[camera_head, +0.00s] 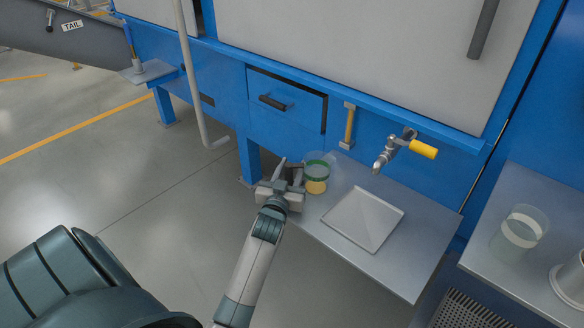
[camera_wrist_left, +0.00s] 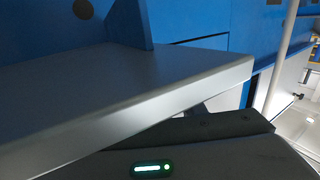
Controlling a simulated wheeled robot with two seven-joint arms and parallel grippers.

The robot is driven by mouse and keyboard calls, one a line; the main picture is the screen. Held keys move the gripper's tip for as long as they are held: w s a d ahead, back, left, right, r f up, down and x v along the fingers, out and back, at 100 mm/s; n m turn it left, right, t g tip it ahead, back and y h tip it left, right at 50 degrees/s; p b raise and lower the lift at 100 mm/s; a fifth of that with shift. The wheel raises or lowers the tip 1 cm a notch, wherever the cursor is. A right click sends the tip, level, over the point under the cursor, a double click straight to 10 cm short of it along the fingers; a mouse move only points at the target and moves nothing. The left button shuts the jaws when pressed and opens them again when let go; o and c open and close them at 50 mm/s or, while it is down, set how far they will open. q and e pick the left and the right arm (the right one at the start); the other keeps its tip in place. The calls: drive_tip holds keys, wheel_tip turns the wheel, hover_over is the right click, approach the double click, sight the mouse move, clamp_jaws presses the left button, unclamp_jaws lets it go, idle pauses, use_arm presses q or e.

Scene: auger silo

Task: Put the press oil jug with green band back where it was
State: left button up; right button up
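The press oil jug with green band (camera_head: 318,172) is clear, with yellow oil low inside. It appears upright at the left end of a grey metal shelf (camera_head: 405,262). My left gripper (camera_head: 290,172) is at the jug's left side, close to it. Its two fingers point up and away in the head view, with a dark part between them. I cannot tell whether they hold the jug's handle. The left wrist view shows the shelf's edge (camera_wrist_left: 200,92) and a dark part of my gripper; the jug is hidden there. My right gripper is not in view.
A square grey tray (camera_head: 363,219) lies on the shelf, right of the jug. A tap with a yellow handle (camera_head: 422,149) sticks out above. A second clear jug with a pale band (camera_head: 520,232) stands on the right-hand counter. A blue leg (camera_head: 248,160) is behind my gripper.

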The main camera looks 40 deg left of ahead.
use_arm(q)
drive_tip(key=shift+r, duration=0.15)
